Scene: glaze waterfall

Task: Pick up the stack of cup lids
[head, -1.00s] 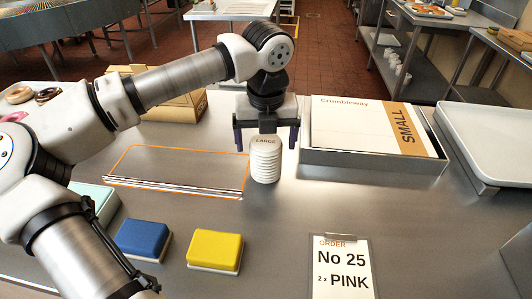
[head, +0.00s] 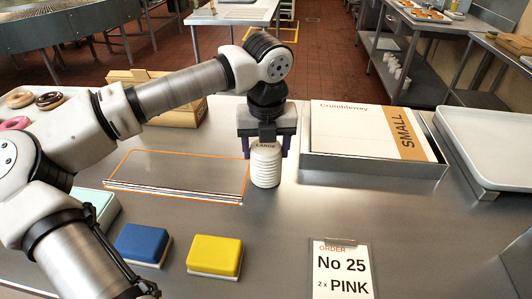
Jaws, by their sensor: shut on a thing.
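The fingers are shut on the stack. The stack's base appears to rest on the counter. The top of the stack is partly hidden by the gripper.
An orange-outlined clear sheet (head: 180,175) lies just left of the stack. A tray with a "SMALL" box (head: 365,133) stands to the right. Blue (head: 143,243) and yellow (head: 215,254) sponges and an order card (head: 342,268) are in front. A cardboard box (head: 180,115) stands behind.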

